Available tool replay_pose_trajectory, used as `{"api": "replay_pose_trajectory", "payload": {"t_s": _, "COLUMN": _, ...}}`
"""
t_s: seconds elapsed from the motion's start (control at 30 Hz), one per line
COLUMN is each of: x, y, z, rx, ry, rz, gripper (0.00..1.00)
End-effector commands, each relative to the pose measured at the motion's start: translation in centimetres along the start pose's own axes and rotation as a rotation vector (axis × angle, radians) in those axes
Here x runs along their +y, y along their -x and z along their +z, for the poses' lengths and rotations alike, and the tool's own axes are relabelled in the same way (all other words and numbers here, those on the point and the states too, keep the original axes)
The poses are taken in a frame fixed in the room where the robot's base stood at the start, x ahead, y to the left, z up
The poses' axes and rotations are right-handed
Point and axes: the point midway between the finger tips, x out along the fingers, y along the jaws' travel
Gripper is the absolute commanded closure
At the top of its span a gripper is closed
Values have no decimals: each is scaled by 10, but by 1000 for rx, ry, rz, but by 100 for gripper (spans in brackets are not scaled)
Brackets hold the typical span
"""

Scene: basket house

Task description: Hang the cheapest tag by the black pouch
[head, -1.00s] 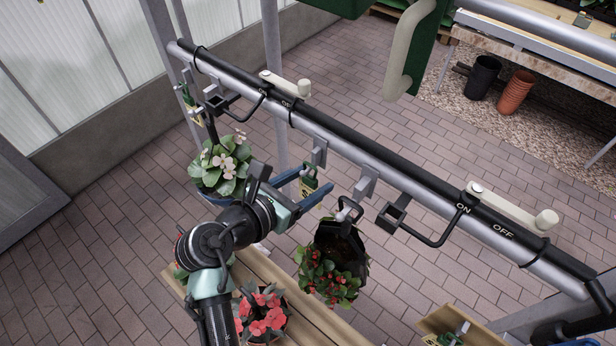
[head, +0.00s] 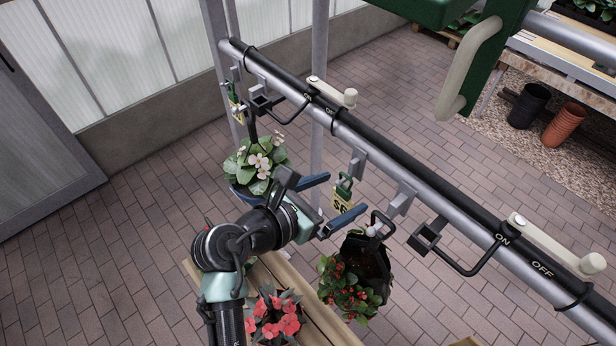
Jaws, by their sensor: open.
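A yellow tag with a green top (head: 343,191) hangs below a grey hook (head: 357,162) on the rail. Its dark print seems to include a 6, but it is too small to be sure. My gripper (head: 347,192) is open, with one blue finger on each side of the tag. The black pouch (head: 366,262), holding a red-berried plant, hangs just right of and below the tag. Another yellow and green tag (head: 236,104) hangs at the rail's far left end, its print not readable.
A black rail (head: 420,170) with ON/OFF levers runs diagonally across. A wooden bench (head: 325,325) with a red-flowered plant (head: 275,318) stands below.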

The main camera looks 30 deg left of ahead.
Motion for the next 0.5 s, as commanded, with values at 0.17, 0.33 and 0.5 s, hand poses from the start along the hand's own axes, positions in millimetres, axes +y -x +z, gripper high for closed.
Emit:
{"api": "replay_pose_trajectory", "payload": {"t_s": 0.17, "x": 1, "y": 39, "z": -4, "rx": -1, "ry": -2, "rz": 7, "gripper": 1}}
{"api": "replay_pose_trajectory", "payload": {"t_s": 0.33, "x": 1, "y": 76, "z": -3, "rx": -1, "ry": -3, "rz": 5, "gripper": 1}}
{"api": "replay_pose_trajectory", "payload": {"t_s": 0.5, "x": 1, "y": 101, "z": -2, "rx": 0, "ry": -2, "rz": 4, "gripper": 1}}
